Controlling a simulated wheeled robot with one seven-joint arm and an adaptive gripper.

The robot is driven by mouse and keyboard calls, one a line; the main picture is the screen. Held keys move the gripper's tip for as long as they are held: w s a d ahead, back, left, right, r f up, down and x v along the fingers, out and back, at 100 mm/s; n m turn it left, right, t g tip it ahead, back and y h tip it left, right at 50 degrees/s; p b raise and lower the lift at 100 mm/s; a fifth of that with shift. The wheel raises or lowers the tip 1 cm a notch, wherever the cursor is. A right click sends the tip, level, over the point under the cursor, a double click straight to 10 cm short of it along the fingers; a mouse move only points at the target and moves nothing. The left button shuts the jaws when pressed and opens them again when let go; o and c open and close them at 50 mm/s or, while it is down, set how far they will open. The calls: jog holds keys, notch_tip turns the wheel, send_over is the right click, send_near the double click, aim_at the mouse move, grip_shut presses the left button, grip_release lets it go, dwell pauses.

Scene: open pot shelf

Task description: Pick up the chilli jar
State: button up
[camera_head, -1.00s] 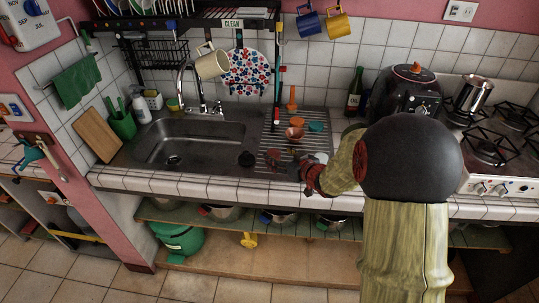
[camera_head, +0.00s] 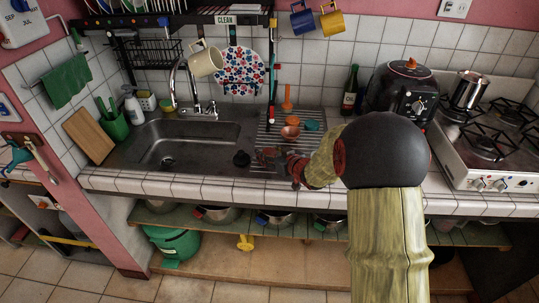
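My gripper (camera_head: 279,158) is low over the front of the metal drainer (camera_head: 262,128), right of the sink. Its fingers are small and dark, and I cannot tell whether they are open or shut or touch anything. I cannot single out a chilli jar with certainty. A copper-coloured cup (camera_head: 290,132), an orange item (camera_head: 287,108) and a teal item (camera_head: 311,125) stand behind my gripper on the drainer. A small dark round object (camera_head: 241,158) sits left of my gripper at the sink's edge. My arm hides part of the counter on the right.
A black cooker (camera_head: 395,90) and a dark green bottle (camera_head: 350,92) stand at the back right. The stove (camera_head: 490,150) with a metal pot (camera_head: 468,91) is far right. Mugs (camera_head: 303,20) hang above. The sink basin (camera_head: 185,145) is mostly empty.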

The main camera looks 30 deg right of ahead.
jog(key=c, duration=1)
